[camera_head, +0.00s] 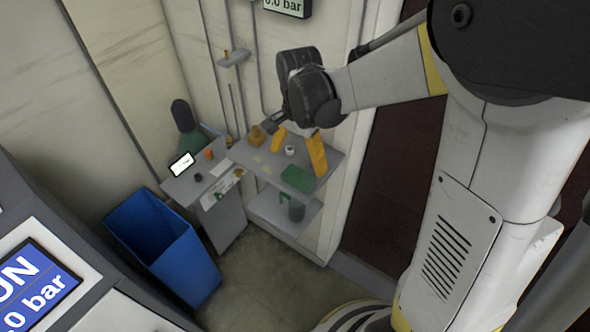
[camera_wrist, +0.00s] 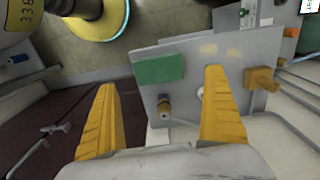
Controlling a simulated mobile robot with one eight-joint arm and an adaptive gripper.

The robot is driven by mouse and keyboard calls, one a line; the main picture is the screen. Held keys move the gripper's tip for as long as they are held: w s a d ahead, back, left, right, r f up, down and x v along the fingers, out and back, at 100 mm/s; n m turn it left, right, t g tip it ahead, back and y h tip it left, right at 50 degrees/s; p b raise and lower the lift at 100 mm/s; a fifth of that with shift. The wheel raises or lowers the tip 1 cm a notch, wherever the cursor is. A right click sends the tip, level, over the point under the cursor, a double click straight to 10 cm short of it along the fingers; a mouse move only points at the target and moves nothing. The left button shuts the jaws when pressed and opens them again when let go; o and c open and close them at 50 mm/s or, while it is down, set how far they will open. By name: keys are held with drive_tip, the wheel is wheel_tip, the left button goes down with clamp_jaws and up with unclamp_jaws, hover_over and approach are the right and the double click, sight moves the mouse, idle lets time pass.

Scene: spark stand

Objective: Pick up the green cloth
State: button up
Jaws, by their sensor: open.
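The green cloth (camera_head: 298,178) lies flat on the grey shelf top (camera_head: 262,158), near its front edge, in the head view. In the wrist view the cloth (camera_wrist: 158,69) shows as a green rectangle near the edge of the shelf. My gripper (camera_head: 298,146) is above the shelf, with its yellow fingers spread wide and nothing between them. In the wrist view my gripper (camera_wrist: 166,88) is open, and the cloth is seen beyond the fingertips, between the lines of the two fingers. The gripper looks apart from the cloth; the exact height is hard to tell.
A small white-and-dark item (camera_head: 290,150) and a brass fitting (camera_wrist: 262,79) are on the shelf. A blue bin (camera_head: 165,245) and a side table (camera_head: 190,183) stand left. Pipes run along the wall behind.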

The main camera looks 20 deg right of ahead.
sight(300, 174)
drive_tip(key=f+b, duration=0.1)
drive_tip(key=f, duration=0.1)
drive_tip(key=f+b, duration=0.1)
drive_tip(key=f, duration=0.2)
drive_tip(key=f+b, duration=0.1)
drive_tip(key=f, duration=0.1)
drive_tip(key=shift+w+d+f, duration=0.1)
drive_tip(key=shift+d+f, duration=0.2)
drive_tip(key=shift+d, duration=0.1)
drive_tip(key=shift+r, duration=0.1)
drive_tip(key=c, duration=0.9)
drive_tip(key=shift+r, duration=0.15)
drive_tip(key=shift+r, duration=0.3)
drive_tip(key=r+p, duration=0.1)
drive_tip(key=r, duration=0.1)
drive_tip(key=r+p, duration=0.1)
drive_tip(key=r, duration=0.1)
drive_tip(key=shift+s+d+p, duration=0.3)
drive_tip(key=s+d+r+p, duration=0.1)
drive_tip(key=s+d+r, duration=0.1)
drive_tip(key=s+d+r+p, duration=0.1)
drive_tip(key=s+d+r, duration=0.1)
drive_tip(key=d, duration=0.1)
drive_tip(key=s+d+r+p, duration=0.1)
drive_tip(key=s+d+r, duration=0.1)
drive_tip(key=s+d, duration=0.1)
drive_tip(key=shift+d, duration=0.15)
